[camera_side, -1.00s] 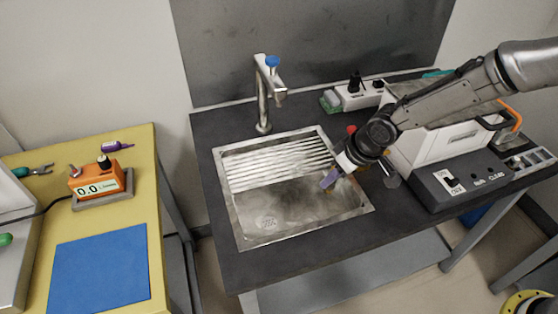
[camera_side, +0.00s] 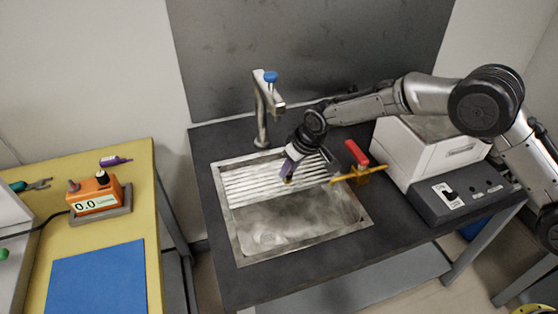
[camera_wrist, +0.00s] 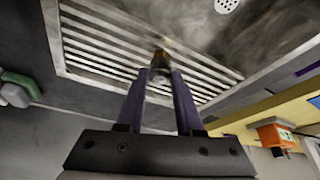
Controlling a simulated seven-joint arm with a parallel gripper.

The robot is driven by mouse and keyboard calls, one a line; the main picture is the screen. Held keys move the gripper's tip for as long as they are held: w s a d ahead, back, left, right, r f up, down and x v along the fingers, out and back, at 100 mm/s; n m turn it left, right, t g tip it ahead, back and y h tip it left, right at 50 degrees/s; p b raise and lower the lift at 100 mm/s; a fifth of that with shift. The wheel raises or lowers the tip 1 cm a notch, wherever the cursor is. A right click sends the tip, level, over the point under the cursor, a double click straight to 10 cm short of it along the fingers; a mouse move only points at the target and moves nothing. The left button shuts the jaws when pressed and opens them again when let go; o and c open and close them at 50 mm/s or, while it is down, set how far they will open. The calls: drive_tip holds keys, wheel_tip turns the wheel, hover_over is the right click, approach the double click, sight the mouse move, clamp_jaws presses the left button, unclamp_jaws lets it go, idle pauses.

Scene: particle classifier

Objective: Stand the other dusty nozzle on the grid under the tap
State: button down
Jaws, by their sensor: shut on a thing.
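My gripper (camera_side: 287,174) has purple fingers and points down over the slatted grid (camera_side: 245,188) in the sink. In the wrist view my gripper (camera_wrist: 160,75) is shut on a small brass-brown nozzle (camera_wrist: 161,62), with a dark end towards the camera. The nozzle's tip (camera_side: 287,181) shows just below the fingers in the side view. I cannot tell whether it touches the slats. The tap (camera_side: 262,110), steel with a blue knob, stands behind the sink, to the left of my gripper. I make out no second nozzle; my wrist hides part of the grid.
A white box unit (camera_side: 432,152) with a grey control panel is further right. The sink basin (camera_side: 300,225) in front is empty. A yellow table (camera_side: 145,200) with an orange meter (camera_side: 96,193) is at left.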

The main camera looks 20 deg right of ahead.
sight(291, 172)
drive_tip(key=w, duration=0.1)
drive_tip(key=w+a, duration=0.1)
drive_tip(key=w, duration=0.2)
drive_tip(key=shift+a, duration=0.3)
drive_tip(key=shift+f, duration=0.3)
drive_tip(key=shift+s+f, duration=0.1)
drive_tip(key=c, duration=0.6)
unclamp_jaws()
drive_tip(key=shift+o, duration=0.2)
drive_tip(key=v, duration=1.2)
drive_tip(key=shift+s, duration=0.1)
